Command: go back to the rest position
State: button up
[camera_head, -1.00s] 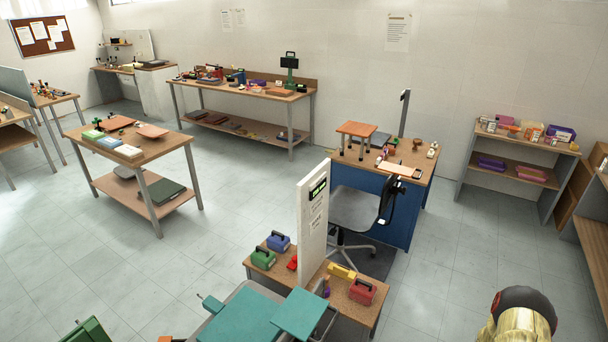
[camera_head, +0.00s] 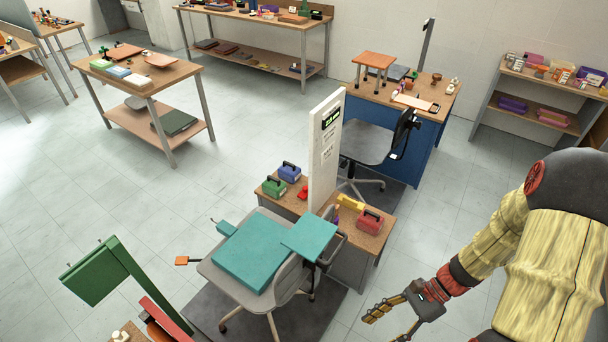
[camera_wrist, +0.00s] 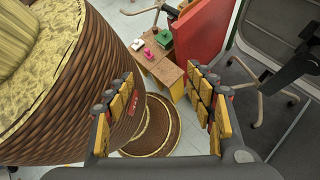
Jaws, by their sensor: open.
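My gripper (camera_head: 394,322) is at the lower right of the head view, at the end of my yellow-and-grey arm. Its fingers are apart and nothing shows between them. In the wrist view my gripper (camera_wrist: 165,105) also shows its two yellow-padded fingers spread wide, with no object held. My own ribbed body fills the left of the wrist view. The gripper hangs over open floor, right of the low bench with the red toolbox (camera_head: 369,221) and apart from it.
A grey chair (camera_head: 235,287) with teal boards stands left of my gripper. A white divider panel (camera_head: 326,150) rises from the low bench (camera_head: 345,262). A blue-sided desk (camera_head: 402,152) and another chair stand behind. A shelf (camera_head: 545,83) is at the back right. Floor (camera_head: 455,185) is clear between.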

jog(key=w+d+r+n+t+h+b, duration=0.1)
jog(key=d+r+n+t+h+b, duration=0.15)
jog(key=r+n+h, duration=0.4)
jog(key=d+r+n+t+h+b, duration=0.1)
jog(key=r+n+t+h, duration=0.2)
jog(key=r+n, duration=0.65)
jog(key=s+a+r+t+b, duration=0.1)
jog(key=a+r+t, duration=0.3)
jog(key=r, duration=0.5)
jog(key=shift+a+r+b, duration=0.15)
jog(key=shift+b, duration=0.3)
